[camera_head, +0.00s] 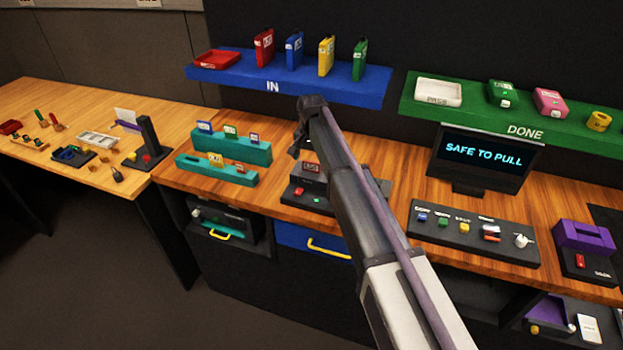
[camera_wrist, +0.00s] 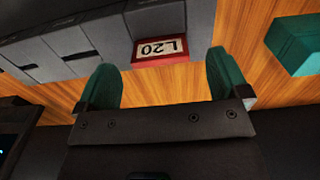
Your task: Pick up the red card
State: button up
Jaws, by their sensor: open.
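In the head view a small red-edged card (camera_head: 311,168) stands in a dark device (camera_head: 300,194) on the bench, partly behind my arm. My gripper (camera_wrist: 162,82) is open and empty, its green fingers either side of the card in the picture. A gap shows between the fingers and the card; contact cannot be seen. In the head view my arm hides most of the gripper.
Teal racks (camera_head: 232,150) with small cards stand left of the dark device. The blue IN shelf (camera_head: 340,91) holds several coloured boxes above. A screen (camera_head: 484,156) reading SAFE TO PULL and a button panel (camera_head: 474,237) stand right of my arm.

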aim_at(311, 162)
notch_tip(311, 162, down, 3)
jog(key=shift+f+b, duration=0.2)
jog(key=shift+b, duration=0.65)
jog(key=shift+r, duration=0.25)
jog(key=c, duration=1)
